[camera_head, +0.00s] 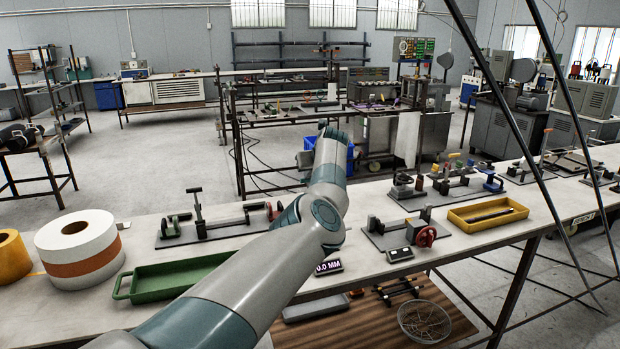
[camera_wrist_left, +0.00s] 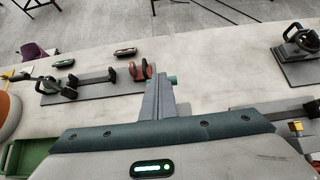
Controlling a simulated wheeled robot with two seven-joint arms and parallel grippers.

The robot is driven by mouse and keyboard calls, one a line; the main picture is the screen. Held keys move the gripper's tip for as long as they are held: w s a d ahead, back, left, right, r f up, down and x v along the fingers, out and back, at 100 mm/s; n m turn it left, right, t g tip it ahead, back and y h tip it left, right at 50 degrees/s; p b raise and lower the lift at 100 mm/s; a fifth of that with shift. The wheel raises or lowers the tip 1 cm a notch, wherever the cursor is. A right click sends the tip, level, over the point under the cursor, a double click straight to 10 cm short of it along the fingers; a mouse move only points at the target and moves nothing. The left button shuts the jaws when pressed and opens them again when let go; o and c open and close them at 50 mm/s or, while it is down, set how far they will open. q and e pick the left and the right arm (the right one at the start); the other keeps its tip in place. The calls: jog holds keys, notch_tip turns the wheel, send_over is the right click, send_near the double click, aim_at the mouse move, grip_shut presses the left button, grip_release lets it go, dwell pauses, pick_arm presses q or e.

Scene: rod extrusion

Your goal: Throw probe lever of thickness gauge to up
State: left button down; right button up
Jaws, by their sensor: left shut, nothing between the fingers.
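A small dark display reading "0.0 MM" (camera_head: 328,267) sits on the bench beside my left forearm. A fixture on a grey plate with an upright T-shaped handle (camera_head: 196,206) and red jaws (camera_head: 274,211) stands left of my arm. Another fixture, with a red handwheel (camera_head: 425,237), stands to the right. I cannot tell for certain which part is the gauge's probe lever. My left gripper (camera_head: 323,126) is shut and empty beyond my forearm. In the left wrist view its fingers (camera_wrist_left: 172,82) are together, just right of a red jaw (camera_wrist_left: 140,71). My right gripper is not in view.
A green tray (camera_head: 122,286) and a large tape roll (camera_head: 80,243) lie at the left. A yellow tray (camera_head: 455,222) lies at the right. A wire basket (camera_head: 424,320) is on the lower shelf. Dark slanted bars cross the right side.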

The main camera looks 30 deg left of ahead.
pick_arm(q)
jog(key=shift+w+a+f, duration=0.2)
jog(key=shift+a+f, duration=0.05)
jog(key=shift+a, duration=0.1)
jog(key=shift+r, duration=0.1)
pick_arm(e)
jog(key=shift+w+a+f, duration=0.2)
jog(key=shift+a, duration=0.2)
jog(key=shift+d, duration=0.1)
pick_arm(q)
jog(key=shift+d+r, duration=0.1)
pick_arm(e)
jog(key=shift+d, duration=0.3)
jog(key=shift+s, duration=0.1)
